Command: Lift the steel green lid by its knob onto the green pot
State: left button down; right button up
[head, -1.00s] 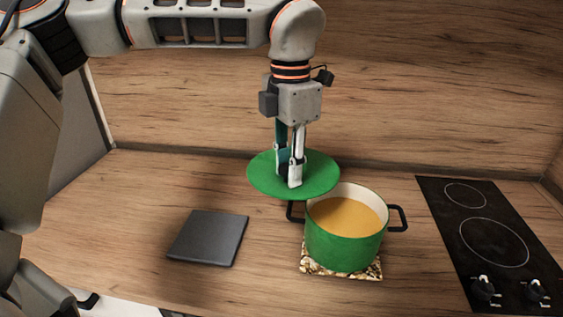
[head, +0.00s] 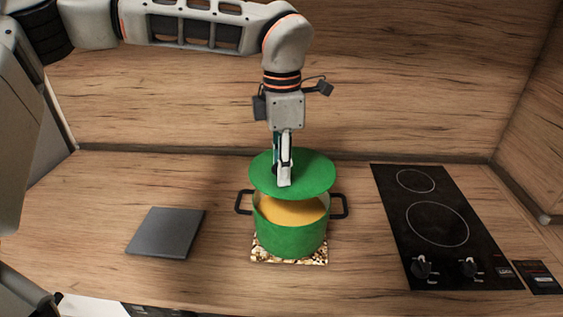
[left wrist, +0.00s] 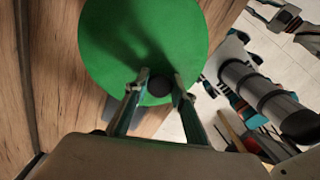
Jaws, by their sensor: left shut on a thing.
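The green lid (head: 310,176) hangs level from my left gripper (head: 284,182), just above the green pot (head: 290,238). In the left wrist view, the fingers are on either side of the lid's dark knob (left wrist: 160,86), with the round green lid (left wrist: 128,40) beyond it. The pot holds an orange-brown soup (head: 292,211) and has dark handles at both sides. The lid covers the back of the pot's opening from view, and a gap shows at the front. My right gripper is not in the head view.
The pot stands on a patterned trivet (head: 262,260). A dark grey square slab (head: 165,233) lies to the left on the wooden worktop. A black hob (head: 432,226) with two knobs is at the right. The wooden splashback (head: 400,90) rises behind.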

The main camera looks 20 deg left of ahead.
pick_arm(q)
jog(key=shift+f, duration=0.8)
jog(key=shift+f+b, duration=0.3)
jog(key=shift+f, duration=0.55)
jog(key=shift+f+b, duration=0.35)
jog(key=shift+b, duration=0.05)
jog(key=shift+f+b, duration=0.55)
jog(key=shift+f, duration=0.7)
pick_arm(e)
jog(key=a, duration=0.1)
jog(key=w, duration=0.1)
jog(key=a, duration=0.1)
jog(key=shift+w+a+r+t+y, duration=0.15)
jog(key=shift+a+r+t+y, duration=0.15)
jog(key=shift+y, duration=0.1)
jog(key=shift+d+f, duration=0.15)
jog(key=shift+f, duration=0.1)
